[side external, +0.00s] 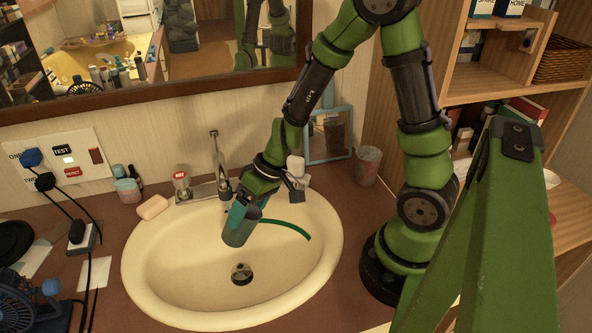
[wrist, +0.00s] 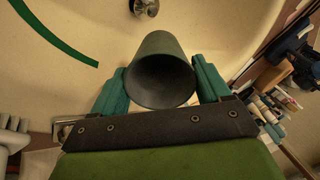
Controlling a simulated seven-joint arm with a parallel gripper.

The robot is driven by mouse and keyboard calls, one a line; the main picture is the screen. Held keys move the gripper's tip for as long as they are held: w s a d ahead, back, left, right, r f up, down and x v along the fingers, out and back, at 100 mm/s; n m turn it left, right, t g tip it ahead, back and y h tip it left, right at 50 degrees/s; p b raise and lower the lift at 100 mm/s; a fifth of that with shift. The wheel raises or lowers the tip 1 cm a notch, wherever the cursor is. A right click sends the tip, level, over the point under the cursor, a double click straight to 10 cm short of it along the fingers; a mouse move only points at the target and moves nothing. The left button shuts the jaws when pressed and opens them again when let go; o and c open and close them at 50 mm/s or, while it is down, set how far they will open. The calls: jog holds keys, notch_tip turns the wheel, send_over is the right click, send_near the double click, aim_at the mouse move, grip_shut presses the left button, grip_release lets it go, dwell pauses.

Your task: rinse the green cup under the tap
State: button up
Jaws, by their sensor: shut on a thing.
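My gripper (side external: 244,211) is shut on the green cup (side external: 240,230) and holds it tilted over the back part of the cream sink (side external: 175,262). In the wrist view the cup (wrist: 161,75) sits between the two teal fingers, with its dark open mouth towards the camera. The metal tap (side external: 221,178) stands at the back rim of the sink, just left of my gripper. I cannot tell whether the cup is directly under the spout, or whether water runs.
A soap bar (side external: 152,207) and a small jar (side external: 128,190) stand left of the sink. A tumbler (side external: 367,166) stands at the back right. Cables and a blue fan (side external: 30,300) crowd the left counter.

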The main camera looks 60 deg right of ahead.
jog(key=shift+d, duration=0.3)
jog(key=shift+a, duration=0.15)
jog(key=shift+a, duration=0.45)
jog(key=shift+d, duration=0.2)
jog(key=shift+d, duration=0.4)
dwell(1.3)
jog(key=s+r, duration=0.4)
jog(key=s, duration=0.1)
jog(key=shift+d, duration=0.45)
